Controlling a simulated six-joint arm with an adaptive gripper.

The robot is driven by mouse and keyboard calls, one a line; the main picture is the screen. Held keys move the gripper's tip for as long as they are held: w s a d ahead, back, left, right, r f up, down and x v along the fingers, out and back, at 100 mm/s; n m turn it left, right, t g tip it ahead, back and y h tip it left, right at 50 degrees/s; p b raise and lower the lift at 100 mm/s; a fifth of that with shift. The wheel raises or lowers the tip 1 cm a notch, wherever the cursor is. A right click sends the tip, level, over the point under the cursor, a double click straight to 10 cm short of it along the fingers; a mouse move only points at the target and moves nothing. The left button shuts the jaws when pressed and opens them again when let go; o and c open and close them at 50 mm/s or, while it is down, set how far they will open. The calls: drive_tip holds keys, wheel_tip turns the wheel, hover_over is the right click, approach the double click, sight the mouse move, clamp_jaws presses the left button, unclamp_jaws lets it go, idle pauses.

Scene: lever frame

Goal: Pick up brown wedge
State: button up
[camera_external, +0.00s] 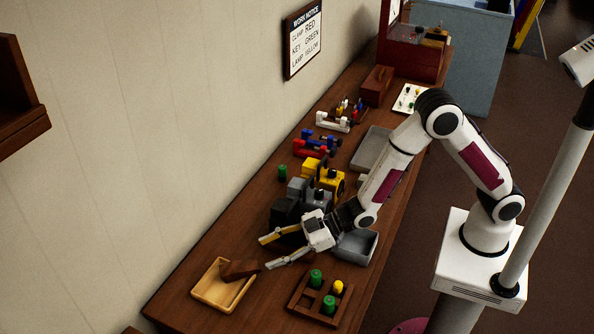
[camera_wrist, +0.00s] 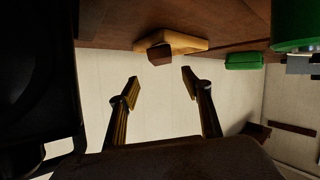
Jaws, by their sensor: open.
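The brown wedge (camera_external: 239,269) is a dark brown block in the external view, lying at the light wooden tray (camera_external: 208,293) and overlapping its upper right side. I cannot tell whether it rests on the rim. The wedge (camera_wrist: 160,55) also shows in the wrist view, against the tray (camera_wrist: 182,42). My gripper (camera_external: 265,253) is open and empty, its fingers reaching left toward the wedge with a gap between. In the wrist view my gripper (camera_wrist: 160,77) has its two fingers spread, with the wedge beyond the tips, roughly between them in the picture.
A brown rack (camera_external: 306,306) with green and yellow cylinders stands to the right of the tray. A grey bin (camera_external: 357,247) and black, grey and yellow clamp-like blocks (camera_external: 322,174) stand behind. A green cylinder (camera_wrist: 298,25) shows close in the wrist view. The table front is bare.

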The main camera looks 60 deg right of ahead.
sight(242, 266)
drive_tip(key=shift+x, duration=3.35)
drive_tip(key=shift+s+a+x, duration=0.1)
drive_tip(key=shift+x, duration=0.7)
drive_tip(key=shift+s+a+x, duration=0.1)
drive_tip(key=shift+x, duration=1.75)
drive_tip(key=shift+f, duration=0.1)
drive_tip(key=c, duration=1.4)
